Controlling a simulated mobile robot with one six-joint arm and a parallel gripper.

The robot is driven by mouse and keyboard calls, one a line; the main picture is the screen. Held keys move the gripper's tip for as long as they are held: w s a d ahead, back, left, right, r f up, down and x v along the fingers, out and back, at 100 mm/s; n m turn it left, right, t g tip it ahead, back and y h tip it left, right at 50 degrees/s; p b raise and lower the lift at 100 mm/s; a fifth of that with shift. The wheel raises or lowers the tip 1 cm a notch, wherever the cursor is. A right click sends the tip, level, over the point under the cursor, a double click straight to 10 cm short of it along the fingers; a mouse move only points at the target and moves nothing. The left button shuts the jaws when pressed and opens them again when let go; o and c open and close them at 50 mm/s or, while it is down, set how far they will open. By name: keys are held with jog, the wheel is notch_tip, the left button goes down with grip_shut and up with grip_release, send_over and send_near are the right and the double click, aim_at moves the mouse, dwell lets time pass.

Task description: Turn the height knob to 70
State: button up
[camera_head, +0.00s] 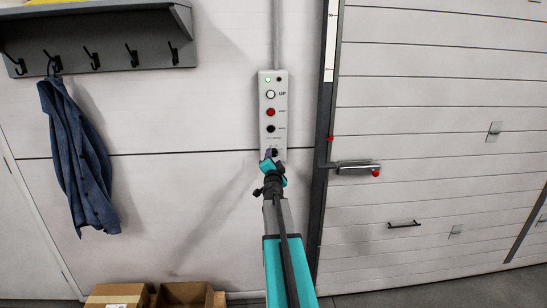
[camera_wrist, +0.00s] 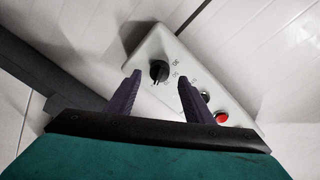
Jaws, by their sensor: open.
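The height knob (camera_wrist: 159,71) is black and round, with a pale pointer mark, and sits on the light grey control box (camera_head: 264,98). In the wrist view it appears between the tips of my two open purple fingers, with a gap on each side. I cannot tell how far the fingertips are from the box face. The printed marks beside the knob are too small to read. In the head view my gripper (camera_head: 271,154) is at the lower end of the box and largely hides the knob. The box also shows in the wrist view (camera_wrist: 152,46).
The box carries a white UP button (camera_head: 270,94), a red button (camera_head: 270,112) and a black button (camera_head: 270,128). A dark rail with a white scale (camera_head: 331,45) stands to the right, beside a panelled door. A jacket (camera_head: 78,150) hangs left; cardboard boxes (camera_head: 117,294) stand below.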

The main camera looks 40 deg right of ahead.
aim_at(274, 154)
jog(key=shift+x, duration=1.75)
jog(key=c, duration=0.9)
jog(key=shift+a, duration=0.35)
jog(key=shift+c, duration=0.7)
jog(key=shift+d, duration=0.25)
